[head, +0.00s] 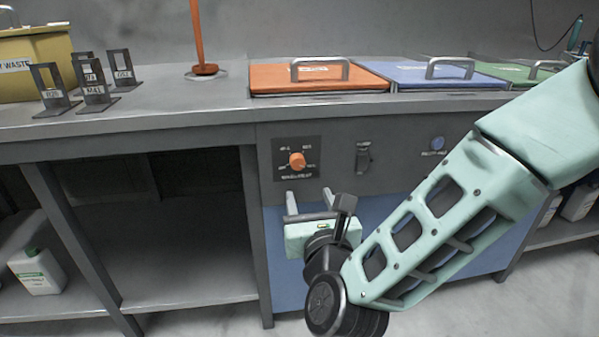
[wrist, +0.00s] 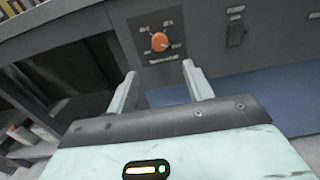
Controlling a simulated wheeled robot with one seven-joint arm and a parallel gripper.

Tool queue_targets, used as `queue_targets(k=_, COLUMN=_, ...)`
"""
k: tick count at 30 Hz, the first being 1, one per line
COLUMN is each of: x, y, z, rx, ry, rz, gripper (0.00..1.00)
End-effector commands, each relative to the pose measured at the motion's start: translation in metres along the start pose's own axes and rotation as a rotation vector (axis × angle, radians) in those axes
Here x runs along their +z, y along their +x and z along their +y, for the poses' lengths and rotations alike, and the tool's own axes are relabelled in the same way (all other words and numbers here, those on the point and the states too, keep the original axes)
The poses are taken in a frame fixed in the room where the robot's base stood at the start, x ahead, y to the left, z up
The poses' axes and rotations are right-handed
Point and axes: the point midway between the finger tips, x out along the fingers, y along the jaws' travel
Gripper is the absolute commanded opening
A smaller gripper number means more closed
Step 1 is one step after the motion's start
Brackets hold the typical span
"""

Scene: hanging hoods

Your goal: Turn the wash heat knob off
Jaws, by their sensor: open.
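The wash heat knob (head: 297,160) is an orange round knob on a dark square plate with white marks, on the front panel of the bench. It also shows in the wrist view (wrist: 160,41), ahead of and between my fingers. The marks around it are too small to read surely. My gripper (head: 308,198) is below the knob in the head view, its two fingers apart and empty. In the wrist view my gripper (wrist: 160,82) points toward the plate, and a gap shows between the fingertips and the knob.
A dark switch (head: 363,157) and a blue button (head: 437,143) sit right of the knob. Above are orange (head: 318,78), blue (head: 432,73) and green lids with handles. Label stands (head: 93,85) and a yellow waste bin (head: 38,55) are at left. An open shelf is lower left.

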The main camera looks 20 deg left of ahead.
Motion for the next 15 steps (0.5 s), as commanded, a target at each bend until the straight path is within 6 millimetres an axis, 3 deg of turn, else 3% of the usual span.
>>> queue_targets(k=9, x=-0.002, y=0.068, z=0.0, rx=-0.001, ry=0.0, rz=-0.001, gripper=0.51)
queue_targets(k=15, x=-0.001, y=0.1, z=0.0, rx=0.0, ry=-0.001, rz=-0.001, gripper=0.51)
